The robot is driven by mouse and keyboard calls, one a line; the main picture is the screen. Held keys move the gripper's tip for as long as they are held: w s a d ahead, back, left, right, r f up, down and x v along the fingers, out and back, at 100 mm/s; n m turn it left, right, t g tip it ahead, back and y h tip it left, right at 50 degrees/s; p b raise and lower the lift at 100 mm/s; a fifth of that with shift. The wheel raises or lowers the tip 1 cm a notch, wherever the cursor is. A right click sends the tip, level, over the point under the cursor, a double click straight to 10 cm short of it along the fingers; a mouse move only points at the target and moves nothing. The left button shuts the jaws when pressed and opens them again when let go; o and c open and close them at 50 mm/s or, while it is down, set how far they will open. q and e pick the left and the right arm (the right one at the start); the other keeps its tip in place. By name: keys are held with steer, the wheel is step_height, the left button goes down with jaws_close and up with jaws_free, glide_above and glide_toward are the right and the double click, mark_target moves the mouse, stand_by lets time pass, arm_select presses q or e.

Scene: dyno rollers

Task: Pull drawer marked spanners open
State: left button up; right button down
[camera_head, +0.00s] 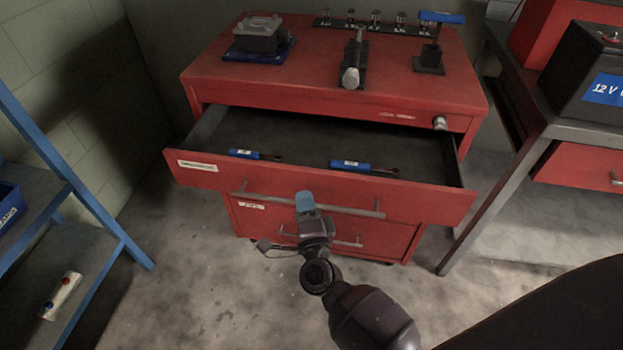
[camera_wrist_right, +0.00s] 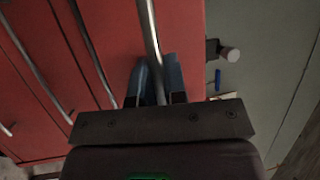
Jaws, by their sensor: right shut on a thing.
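The red tool cabinet (camera_head: 330,75) stands at the middle of the head view. Its top drawer (camera_head: 400,197) is pulled well out, with a white label (camera_head: 198,165) at the left of its front, too small to read. Two blue-handled tools, a left one (camera_head: 254,155) and a right one (camera_head: 364,167), lie inside. My right gripper (camera_head: 305,203) is at the middle of the drawer's long bar handle (camera_head: 345,210). In the right wrist view its blue fingers (camera_wrist_right: 158,80) are shut on the handle bar (camera_wrist_right: 149,30). My left gripper is not in view.
Lower drawers with handles (camera_head: 345,243) are closed beneath. A blue-framed shelf (camera_head: 75,185) stands at the left and a grey bench (camera_head: 500,180) at the right. A vise-like tool (camera_head: 355,60) and other items sit on the cabinet top. The floor in front is clear.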

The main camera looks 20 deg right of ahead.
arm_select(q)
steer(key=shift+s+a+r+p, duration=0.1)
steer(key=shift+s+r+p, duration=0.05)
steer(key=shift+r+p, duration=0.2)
arm_select(e)
steer(key=s+a, duration=0.8)
steer(key=s, duration=0.4)
steer(key=shift+s+a, duration=0.25)
steer(key=c, duration=1.2)
jaws_free()
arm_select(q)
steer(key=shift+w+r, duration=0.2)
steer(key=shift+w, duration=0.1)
arm_select(e)
steer(key=shift+o, duration=0.2)
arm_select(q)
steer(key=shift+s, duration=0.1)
